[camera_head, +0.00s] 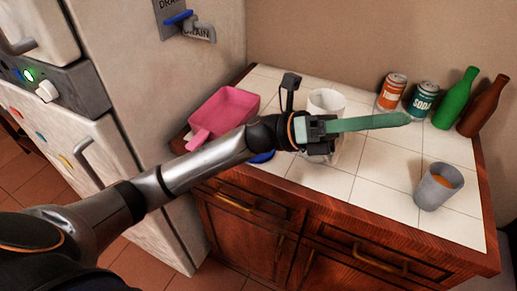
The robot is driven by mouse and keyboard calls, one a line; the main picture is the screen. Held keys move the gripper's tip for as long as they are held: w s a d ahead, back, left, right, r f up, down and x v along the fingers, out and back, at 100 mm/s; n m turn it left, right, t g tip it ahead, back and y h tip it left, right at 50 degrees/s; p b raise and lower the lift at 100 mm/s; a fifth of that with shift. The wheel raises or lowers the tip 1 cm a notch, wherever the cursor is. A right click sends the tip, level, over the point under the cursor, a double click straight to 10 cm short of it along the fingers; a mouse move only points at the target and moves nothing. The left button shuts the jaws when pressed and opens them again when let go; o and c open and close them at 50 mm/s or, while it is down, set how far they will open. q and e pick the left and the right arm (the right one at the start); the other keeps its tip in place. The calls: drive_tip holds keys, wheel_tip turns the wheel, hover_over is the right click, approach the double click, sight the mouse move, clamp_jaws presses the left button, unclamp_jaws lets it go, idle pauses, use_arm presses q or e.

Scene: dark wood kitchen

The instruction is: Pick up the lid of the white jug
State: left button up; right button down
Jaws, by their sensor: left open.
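The white jug (327,99) stands on the white tiled counter, partly hidden behind my left gripper. Its upper part shows above the gripper and a little of it shows below. I cannot make out its lid for certain. A blue rounded thing (262,157) shows below my left forearm, mostly covered; I cannot tell whether it is the lid. My left gripper (400,121) is open, with its long green fingers pointing right across the counter in front of the jug. The fingers overlap in this view, and I see nothing held. My right gripper is out of view.
A pink scoop-like container (226,108) lies at the counter's left. An orange can (392,92), a teal soda can (422,100), a green bottle (456,99) and a brown bottle (482,107) stand at the back right. A grey cup (438,187) stands front right. The front middle tiles are clear.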

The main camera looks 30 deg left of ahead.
use_arm(q)
wheel_tip(320, 180, down, 4)
drive_tip(key=s+d+m+g+y, duration=0.2)
drive_tip(key=m+g+y, duration=0.35)
drive_tip(key=m, duration=0.55)
drive_tip(key=m+t+y+b, duration=0.35)
drive_tip(key=m+y, duration=0.75)
drive_tip(key=y, duration=0.7)
hover_over(263, 158)
drive_tip(key=w+a, duration=0.3)
wheel_tip(263, 158, down, 5)
drive_tip(key=shift+t, duration=0.4)
wheel_tip(263, 158, down, 6)
drive_tip(key=shift+r+b, duration=0.1)
drive_tip(key=shift+b, duration=0.65)
drive_tip(key=shift+f, duration=0.3)
drive_tip(key=f, duration=0.4)
drive_tip(key=shift+s+f, duration=0.1)
drive_tip(key=shift+s, duration=0.3)
drive_tip(key=shift+f, duration=0.55)
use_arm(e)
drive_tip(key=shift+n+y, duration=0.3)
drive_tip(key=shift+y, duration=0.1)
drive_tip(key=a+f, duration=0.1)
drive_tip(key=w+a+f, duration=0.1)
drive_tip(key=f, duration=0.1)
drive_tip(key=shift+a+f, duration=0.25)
